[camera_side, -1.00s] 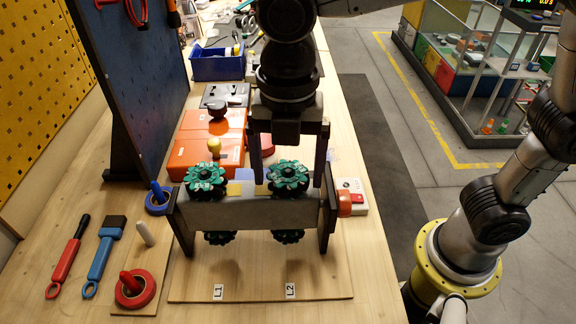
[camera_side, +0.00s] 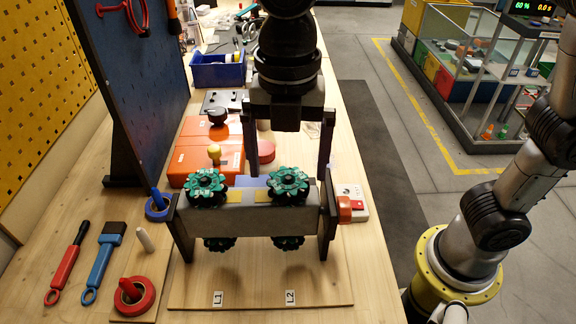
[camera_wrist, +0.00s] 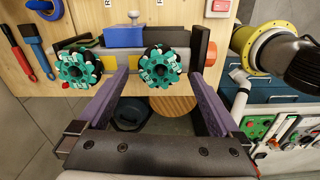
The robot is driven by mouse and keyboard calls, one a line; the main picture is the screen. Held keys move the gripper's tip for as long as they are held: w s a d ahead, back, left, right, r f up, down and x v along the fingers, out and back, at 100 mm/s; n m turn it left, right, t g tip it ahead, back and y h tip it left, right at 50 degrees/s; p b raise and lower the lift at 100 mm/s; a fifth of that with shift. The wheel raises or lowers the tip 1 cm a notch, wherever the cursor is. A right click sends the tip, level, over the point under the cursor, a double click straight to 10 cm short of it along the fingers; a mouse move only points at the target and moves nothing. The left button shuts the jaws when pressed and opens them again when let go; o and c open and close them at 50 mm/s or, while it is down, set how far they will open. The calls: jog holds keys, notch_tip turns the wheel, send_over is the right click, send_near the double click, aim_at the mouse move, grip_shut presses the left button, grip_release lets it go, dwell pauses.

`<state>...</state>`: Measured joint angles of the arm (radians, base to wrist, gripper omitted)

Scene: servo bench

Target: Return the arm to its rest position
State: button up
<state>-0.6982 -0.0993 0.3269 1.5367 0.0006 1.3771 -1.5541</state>
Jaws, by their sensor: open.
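My gripper (camera_side: 288,158) is open and empty in the side view. Its two fingers point down above and behind the right green wheel, with no visible contact. In the wrist view, the fingers of my gripper (camera_wrist: 160,82) are spread wide. The right green wheel (camera_side: 287,185) sits on a grey beam held between two dark end plates; it also shows in the wrist view (camera_wrist: 160,66). The left green wheel (camera_side: 205,187) sits on the same beam and shows in the wrist view (camera_wrist: 78,70). Two more green wheels show partly below the beam.
Orange boxes (camera_side: 190,163) stand behind the fixture, and a blue bin (camera_side: 218,72) further back. A tall blue panel (camera_side: 135,85) stands on the left. The board in front of the fixture is clear.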

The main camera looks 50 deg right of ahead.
jog(key=shift+r, duration=1)
jog(key=shift+d, duration=0.1)
jog(key=s+d+r+m+t, duration=0.15)
jog(key=d+m, duration=0.25)
jog(key=d, duration=0.4)
jog(key=s+d+r+m+t, duration=0.1)
jog(key=s+d+m, duration=0.1)
jog(key=d+m, duration=0.45)
jog(key=s+d+f+m+t, duration=0.3)
jog(key=s+d+f+m, duration=0.3)
jog(key=m, duration=0.9)
notch_tip(320, 180, down, 2)
jog(key=shift+s+d+f, duration=0.15)
jog(key=shift+d, duration=0.5)
